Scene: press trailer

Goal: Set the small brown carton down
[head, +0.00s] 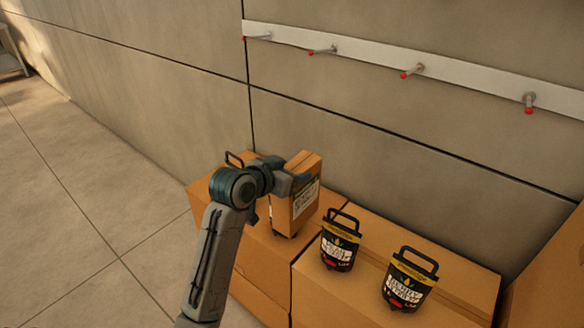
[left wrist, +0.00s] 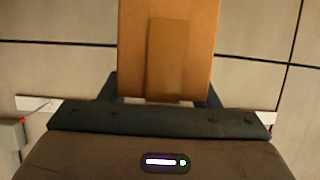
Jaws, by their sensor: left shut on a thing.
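The small brown carton (head: 284,209) has a white and green label on one side and is upright, slightly tilted in the picture. My left gripper (head: 290,182) is shut on it from the left. In the left wrist view the carton (left wrist: 185,45) stands between the two fingers of the gripper (left wrist: 158,95). It is over the left large cardboard box (head: 260,262). Dark shapes show at its lower edge, and I cannot tell whether it touches the box top. My right gripper is not in view.
Two black canisters with yellow bands and handles, one (head: 341,243) nearer the carton and one (head: 408,280) further right, stand on the right large box (head: 455,262). A black handle (head: 234,158) shows behind my arm. A wall rail (head: 460,82) has red-tipped pegs.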

